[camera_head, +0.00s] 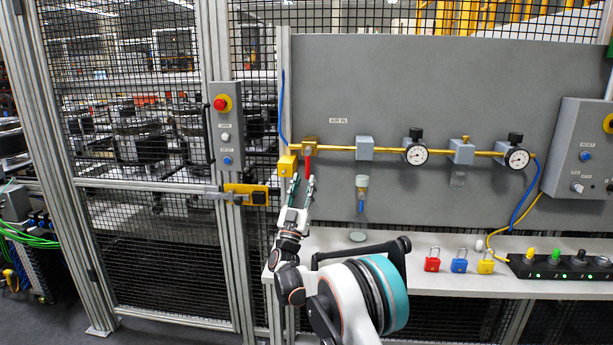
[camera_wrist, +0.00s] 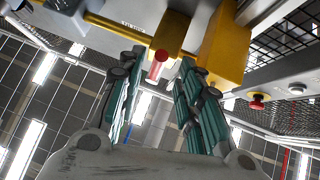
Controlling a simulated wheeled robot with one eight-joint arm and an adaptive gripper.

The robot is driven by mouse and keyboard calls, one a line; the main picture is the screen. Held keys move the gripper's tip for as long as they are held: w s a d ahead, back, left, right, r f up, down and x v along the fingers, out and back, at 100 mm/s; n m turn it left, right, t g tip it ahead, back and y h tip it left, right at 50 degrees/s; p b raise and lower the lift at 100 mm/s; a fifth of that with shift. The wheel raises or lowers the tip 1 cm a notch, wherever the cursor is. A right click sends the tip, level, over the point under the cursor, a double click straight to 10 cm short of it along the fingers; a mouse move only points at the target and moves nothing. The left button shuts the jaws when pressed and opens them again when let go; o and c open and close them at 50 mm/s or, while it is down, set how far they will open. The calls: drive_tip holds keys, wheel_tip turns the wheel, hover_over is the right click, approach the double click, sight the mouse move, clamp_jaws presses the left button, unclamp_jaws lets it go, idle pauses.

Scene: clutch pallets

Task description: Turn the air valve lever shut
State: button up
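The air valve (camera_head: 310,145) is a brass block on the pipe at the left of the grey panel. Its red lever (camera_head: 308,166) points down from it. My gripper (camera_head: 303,181) is below the valve, pointing up, with its fingertips near the lever's lower end. In the wrist view, the red lever (camera_wrist: 157,65) shows end-on between the two teal fingertips of my gripper (camera_wrist: 160,68), with gaps on both sides. The gripper is open and holds nothing. The brass valve body (camera_wrist: 171,36) is just beyond the fingertips. I cannot tell how deep the lever sits between the fingers.
A yellow block (camera_head: 287,165) sits close left of the lever; it looms in the wrist view (camera_wrist: 226,48). Gauges (camera_head: 416,154) and a small filter bowl (camera_head: 361,190) are further right. A shelf (camera_head: 450,282) with padlocks (camera_head: 459,262) runs below. A button box (camera_head: 224,124) is left.

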drive_tip(key=v, duration=0.7)
